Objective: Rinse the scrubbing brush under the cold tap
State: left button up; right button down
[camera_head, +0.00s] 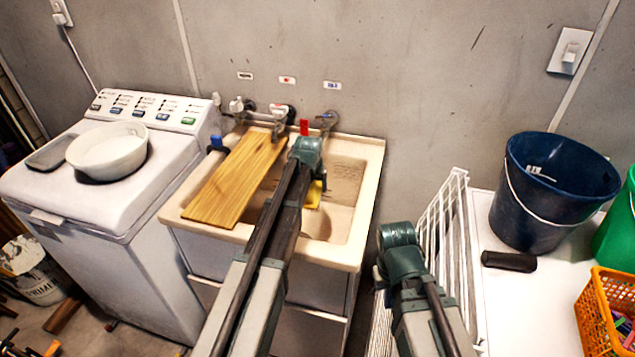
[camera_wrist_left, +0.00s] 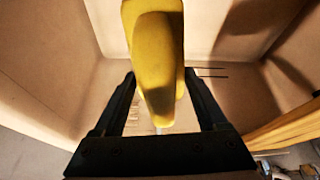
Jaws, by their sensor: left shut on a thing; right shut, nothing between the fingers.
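My left gripper (camera_head: 318,182) is over the beige sink basin (camera_head: 353,172), its fingers mostly hidden by my arm. It is shut on a yellow thing, which shows as a small patch (camera_head: 314,195) below the wrist. In the left wrist view this yellow handle-like thing (camera_wrist_left: 158,65) is between the fingers; I take it for the scrubbing brush, whose bristles I cannot see. A blue tap handle (camera_head: 216,142) and a red one (camera_head: 304,127) stand at the sink's back. No running water shows. My right gripper (camera_head: 398,240) is shut and empty, right of the sink.
A wooden board (camera_head: 236,182) lies across the sink's left side. A washing machine (camera_head: 130,195) with a white bowl (camera_head: 107,150) stands left. A white rack (camera_head: 448,225), a dark blue bucket (camera_head: 548,195) and an orange basket (camera_head: 600,315) are right. The basin's right side is open.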

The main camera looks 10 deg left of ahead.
pick_arm(q)
jog(key=shift+s+a, duration=0.2)
jog(key=shift+s, duration=0.8)
jog(key=shift+s+a, duration=0.15)
jog(key=shift+s, duration=0.85)
